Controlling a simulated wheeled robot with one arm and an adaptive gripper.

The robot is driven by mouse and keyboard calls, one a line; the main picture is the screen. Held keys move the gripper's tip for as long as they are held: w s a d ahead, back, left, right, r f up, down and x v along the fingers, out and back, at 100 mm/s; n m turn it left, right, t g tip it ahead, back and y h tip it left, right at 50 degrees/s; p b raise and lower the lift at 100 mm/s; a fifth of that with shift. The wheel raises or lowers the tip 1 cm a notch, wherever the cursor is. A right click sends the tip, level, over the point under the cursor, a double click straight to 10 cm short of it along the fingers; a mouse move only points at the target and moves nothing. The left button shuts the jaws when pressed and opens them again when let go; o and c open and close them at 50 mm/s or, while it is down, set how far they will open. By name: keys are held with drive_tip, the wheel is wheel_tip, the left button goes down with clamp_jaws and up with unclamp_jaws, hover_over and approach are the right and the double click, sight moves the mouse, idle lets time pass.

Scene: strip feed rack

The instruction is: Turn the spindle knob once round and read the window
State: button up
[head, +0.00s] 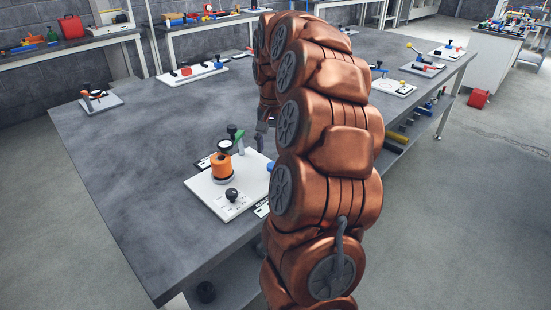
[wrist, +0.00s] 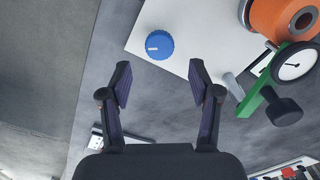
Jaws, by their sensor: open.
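A white board (head: 205,188) on the grey bench carries the unit with an orange cylinder (head: 221,168). A round blue knob (wrist: 159,45) with a white mark lies between and ahead of my fingertips in the wrist view; in the head view a bit of the blue knob (head: 270,167) shows beside my arm. My gripper (wrist: 160,82) is open and empty, apart from the knob. A black knob (head: 232,194) stands at the board's front. I cannot tell which knob is the spindle knob. No window can be made out; my arm hides part of the board.
Close right of my fingers in the wrist view are a green bar (wrist: 250,101), a black knob (wrist: 284,110) and a round dial (wrist: 295,63). Other small boards stand along the bench's far side.

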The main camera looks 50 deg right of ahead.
sight(274, 164)
drive_tip(key=shift+f+p, duration=0.3)
drive_tip(key=shift+f, duration=2.25)
drive_tip(key=shift+c, duration=0.4)
drive_tip(key=c, duration=1)
drive_tip(key=shift+d, duration=0.5)
drive_tip(key=shift+c, duration=0.3)
drive_tip(key=shift+a, duration=0.4)
drive_tip(key=shift+a+n, duration=0.1)
drive_tip(key=shift+n, duration=0.2)
